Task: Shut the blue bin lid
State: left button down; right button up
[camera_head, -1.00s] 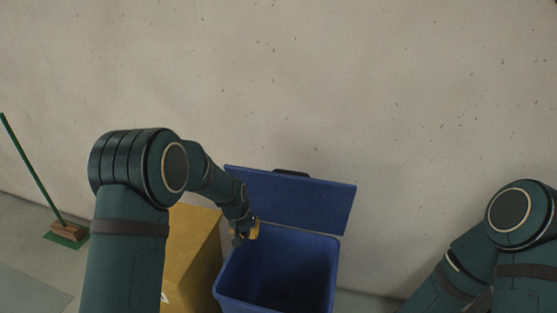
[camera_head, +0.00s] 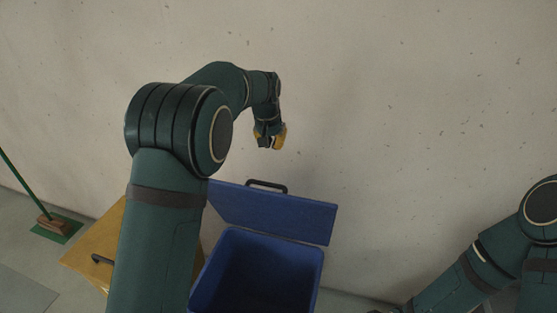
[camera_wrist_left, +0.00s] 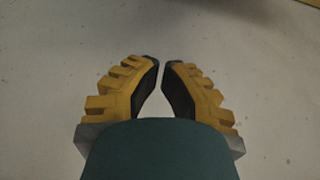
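The blue bin (camera_head: 314,270) stands open at the bottom middle of the head view, its dark inside showing. Its blue lid (camera_head: 285,216) stands raised at the bin's back edge, close to the wall. A black handle (camera_head: 267,186) sits on the lid's upper edge. My left gripper (camera_head: 270,141) is in the air above the lid handle, apart from it. In the left wrist view its yellow and black fingers (camera_wrist_left: 159,62) have a narrow gap between their tips, with nothing in it. My right arm runs down at the lower right; its gripper is not seen.
A yellow bin (camera_head: 88,248) with a black handle stands left of the blue bin, partly hidden by my left arm. A broom (camera_head: 50,222) leans at the far left. The speckled wall (camera_head: 420,100) rises behind. Floor is clear at lower left.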

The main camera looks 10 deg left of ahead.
pick_arm(q)
notch_tip(320, 180, down, 11)
jog(key=b, duration=0.2)
jog(key=shift+s, duration=0.4)
jog(key=shift+a+f, duration=0.1)
jog(key=shift+f, duration=0.05)
